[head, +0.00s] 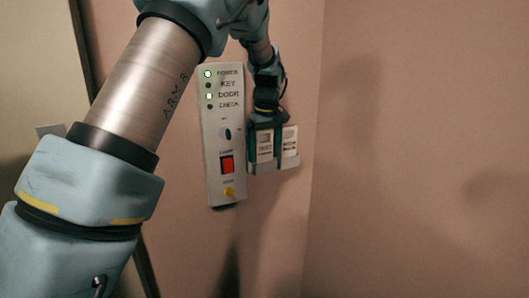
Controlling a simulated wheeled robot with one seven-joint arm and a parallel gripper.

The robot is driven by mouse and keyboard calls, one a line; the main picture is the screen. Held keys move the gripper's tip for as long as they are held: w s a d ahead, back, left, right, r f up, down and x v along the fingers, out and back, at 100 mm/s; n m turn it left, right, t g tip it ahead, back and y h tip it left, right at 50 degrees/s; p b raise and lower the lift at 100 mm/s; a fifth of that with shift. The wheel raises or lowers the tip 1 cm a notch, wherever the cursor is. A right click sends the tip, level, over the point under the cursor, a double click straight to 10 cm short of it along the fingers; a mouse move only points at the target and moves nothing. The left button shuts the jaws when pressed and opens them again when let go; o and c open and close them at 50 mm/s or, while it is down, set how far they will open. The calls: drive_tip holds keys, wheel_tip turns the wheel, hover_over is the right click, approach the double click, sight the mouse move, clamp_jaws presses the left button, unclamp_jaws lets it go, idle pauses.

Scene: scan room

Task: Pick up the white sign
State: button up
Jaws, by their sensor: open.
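I cannot pick out a separate white sign for certain. My gripper (274,168) hangs pointing down just right of the panel. It is open. Two small pale plates with dark print (290,141) show at its jaws; I cannot tell whether they are part of the gripper or lie behind it. The gap between the fingertips is hard to see.
The panel also carries a round key switch (225,133), a red switch (227,164) and a yellow knob (229,192). A wall corner runs down just right of my gripper. The pink wall (430,150) on the right is bare. A beige door-like surface (35,70) is at the left.

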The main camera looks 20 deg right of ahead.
drive_tip(key=shift+c, duration=0.3)
drive_tip(key=c, duration=1)
drive_tip(key=shift+s+b, duration=0.1)
drive_tip(key=shift+b, duration=0.35)
drive_tip(key=shift+r+b, duration=0.2)
drive_tip(key=shift+b, duration=0.1)
wheel_tip(320, 180, up, 6)
drive_tip(key=b, duration=0.2)
drive_tip(key=shift+b, duration=0.35)
drive_tip(key=s+a+b, duration=0.2)
drive_tip(key=s, duration=0.4)
drive_tip(key=s+a+b, duration=0.2)
drive_tip(key=s+b, duration=0.1)
drive_tip(key=s, duration=0.3)
drive_tip(key=s+a+b, duration=0.2)
drive_tip(key=s+b, duration=0.1)
drive_tip(key=s, duration=0.4)
drive_tip(key=shift+r, duration=0.3)
